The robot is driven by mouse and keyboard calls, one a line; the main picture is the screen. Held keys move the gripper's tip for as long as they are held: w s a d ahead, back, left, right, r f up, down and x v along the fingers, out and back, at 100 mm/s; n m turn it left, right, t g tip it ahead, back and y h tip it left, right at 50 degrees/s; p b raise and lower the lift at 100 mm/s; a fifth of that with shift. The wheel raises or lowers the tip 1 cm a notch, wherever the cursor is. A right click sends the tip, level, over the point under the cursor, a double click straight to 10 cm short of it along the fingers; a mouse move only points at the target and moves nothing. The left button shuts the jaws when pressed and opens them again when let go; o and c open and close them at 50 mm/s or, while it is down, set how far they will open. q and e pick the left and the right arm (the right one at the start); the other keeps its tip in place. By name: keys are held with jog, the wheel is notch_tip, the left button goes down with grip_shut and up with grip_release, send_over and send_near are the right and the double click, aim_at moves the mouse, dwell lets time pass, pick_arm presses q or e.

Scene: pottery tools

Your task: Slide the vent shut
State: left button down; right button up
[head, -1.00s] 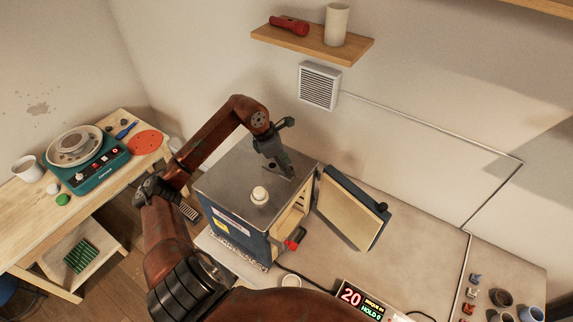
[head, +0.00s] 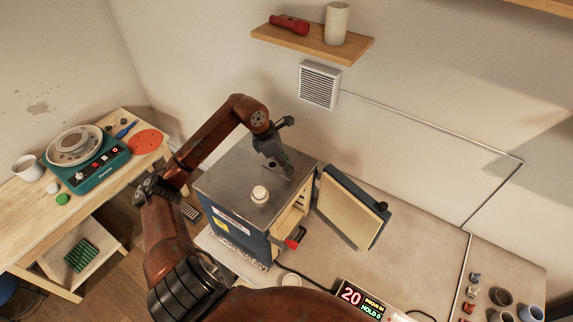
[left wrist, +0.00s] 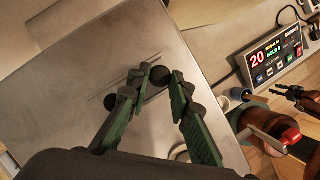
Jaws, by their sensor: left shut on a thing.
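The blue kiln (head: 240,230) stands on the bench with a flat grey metal top (head: 228,180). My left gripper (head: 288,172) reaches down to the back right part of this top. In the left wrist view its fingertips (left wrist: 160,77) are shut on the vent's small dark knob, beside thin straight lines in the metal. A pale round plug (head: 260,193) stands on the top, nearer me. My right gripper (left wrist: 290,95) shows small in the left wrist view; its jaws are unclear.
The kiln door (head: 350,208) hangs open to the right. A controller with a lit display (head: 358,299) stands near the front. Small pots (head: 502,297) are at the far right. The bench's middle right is clear.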

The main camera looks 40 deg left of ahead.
aim_at(276, 168)
pick_arm(q)
jog(key=a+b, duration=0.1)
jog(key=a, duration=0.2)
jog(key=a+b, duration=0.1)
jog(key=shift+s+a+f+b, duration=0.15)
jog(key=shift+s+f+b, duration=0.05)
jog(key=shift+s+b, duration=0.1)
jog(key=shift+a+r, duration=0.1)
jog(key=shift+a, duration=0.05)
jog(key=shift+w+r, duration=0.1)
jog(key=shift+r, duration=0.05)
jog(key=c, duration=1.7)
grip_release()
jog(key=shift+a, duration=0.1)
jog(key=shift+c, duration=0.2)
jog(key=v, duration=1.2)
